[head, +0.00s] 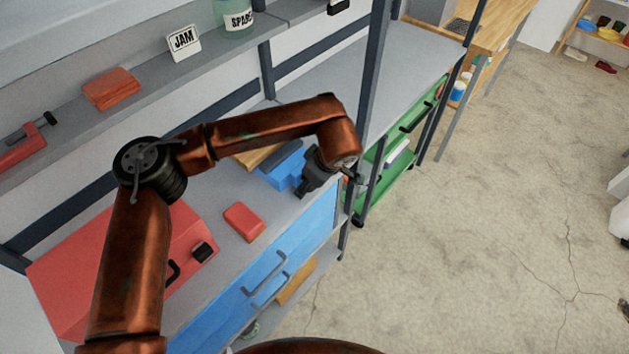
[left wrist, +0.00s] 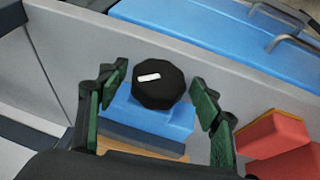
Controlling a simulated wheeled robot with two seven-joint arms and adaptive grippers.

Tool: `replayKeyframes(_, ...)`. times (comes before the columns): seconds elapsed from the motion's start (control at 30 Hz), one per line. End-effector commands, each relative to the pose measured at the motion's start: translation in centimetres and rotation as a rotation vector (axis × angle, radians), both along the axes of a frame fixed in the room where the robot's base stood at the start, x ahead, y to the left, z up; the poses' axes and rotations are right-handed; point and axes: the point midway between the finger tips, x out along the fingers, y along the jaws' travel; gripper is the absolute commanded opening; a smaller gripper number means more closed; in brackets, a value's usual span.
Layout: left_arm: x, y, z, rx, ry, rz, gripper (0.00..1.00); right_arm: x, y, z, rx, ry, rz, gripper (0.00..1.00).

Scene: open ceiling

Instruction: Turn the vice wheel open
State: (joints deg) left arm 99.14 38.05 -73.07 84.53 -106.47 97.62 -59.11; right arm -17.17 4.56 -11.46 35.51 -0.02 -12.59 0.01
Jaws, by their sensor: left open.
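The blue vice (head: 284,168) sits on the grey workbench, at the middle of the head view. In the left wrist view, its blue body (left wrist: 150,118) carries a dark, many-sided wheel (left wrist: 160,86) with a white mark on top. My left gripper (head: 308,184) reaches down at the vice; in the head view I cannot make out the wheel apart from the gripper. In the left wrist view, the open fingers (left wrist: 158,78) stand on either side of the wheel, with visible gaps. I cannot tell if they are down at its height. My right gripper is not in view.
A small red block (head: 244,221) and a red box (head: 70,265) lie left of the vice on the bench (head: 215,262). A dark shelf post (head: 373,80) stands close right of my wrist.

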Motion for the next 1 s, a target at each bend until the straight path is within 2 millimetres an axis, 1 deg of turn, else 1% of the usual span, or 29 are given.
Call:
replayKeyframes(0.23,0.0,-0.1,0.2,-0.001,-0.002,-0.002,0.59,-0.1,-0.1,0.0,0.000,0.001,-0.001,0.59)
replayKeyframes(0.37,-0.3,-0.4,1.1,-0.002,-0.004,-0.003,0.59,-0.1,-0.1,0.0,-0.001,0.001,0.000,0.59)
replayKeyframes(0.47,-0.8,-0.9,2.7,-0.003,-0.004,-0.003,0.59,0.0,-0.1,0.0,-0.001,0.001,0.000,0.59)
replayKeyframes(0.7,-2.5,-2.1,7.3,-0.002,-0.003,-0.004,0.59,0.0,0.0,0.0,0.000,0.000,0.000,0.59)
replayKeyframes(0.8,-3.1,-2.5,8.9,-0.001,-0.004,-0.003,0.59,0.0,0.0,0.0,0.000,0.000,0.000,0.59)
replayKeyframes(1.0,-3.8,-3.0,10.7,0.000,-0.002,-0.002,0.59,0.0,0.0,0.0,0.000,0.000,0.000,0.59)
